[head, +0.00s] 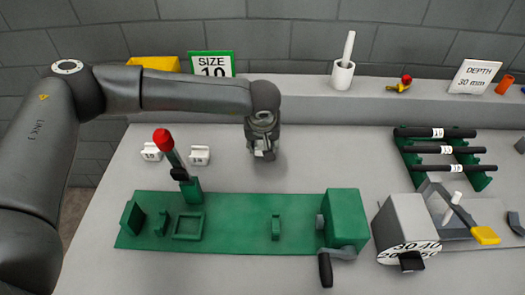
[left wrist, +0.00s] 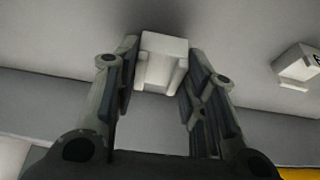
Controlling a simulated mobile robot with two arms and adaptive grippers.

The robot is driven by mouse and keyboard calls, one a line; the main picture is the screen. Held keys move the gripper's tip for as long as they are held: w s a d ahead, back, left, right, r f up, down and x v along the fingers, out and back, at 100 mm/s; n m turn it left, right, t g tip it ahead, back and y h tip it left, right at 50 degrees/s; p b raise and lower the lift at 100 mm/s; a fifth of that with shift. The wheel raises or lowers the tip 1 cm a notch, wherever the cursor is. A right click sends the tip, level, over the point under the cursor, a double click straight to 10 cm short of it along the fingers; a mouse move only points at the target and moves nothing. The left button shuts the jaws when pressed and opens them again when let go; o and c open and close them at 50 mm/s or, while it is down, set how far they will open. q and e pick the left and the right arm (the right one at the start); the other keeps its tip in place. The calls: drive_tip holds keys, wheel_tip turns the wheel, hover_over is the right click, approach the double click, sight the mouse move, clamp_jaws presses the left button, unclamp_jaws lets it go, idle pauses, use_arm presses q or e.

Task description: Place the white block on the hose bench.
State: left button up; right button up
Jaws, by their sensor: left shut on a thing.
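My left gripper (head: 262,155) is shut on a white block (left wrist: 163,60), over the grey table behind the green bench. The block shows between both fingers in the left wrist view; in the head view the gripper mostly hides it. Two other white blocks with number labels stand left of it, one at the far left (head: 151,152) and one nearer (head: 199,155). The long green bench (head: 240,232), which seems to be the hose bench, lies in front of the gripper. It carries a red-knobbed lever, a square frame, small uprights and a crank box. My right gripper is out of view.
A green rack (head: 483,181) with labelled black hoses stands at the right. In front of it is a grey device (head: 405,220) with a number dial. The back ledge holds a SIZE 10 sign (head: 211,64), a white mortar-like cup (head: 343,75) and a DEPTH sign (head: 474,77).

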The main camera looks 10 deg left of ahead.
sight(263, 149)
use_arm(q)
wheel_tip(263, 149, down, 2)
drive_tip(key=shift+s+f, duration=0.1)
drive_tip(key=shift+f, duration=0.3)
drive_tip(key=shift+f+b, duration=0.1)
drive_tip(key=shift+b, duration=0.35)
drive_tip(key=o, duration=1)
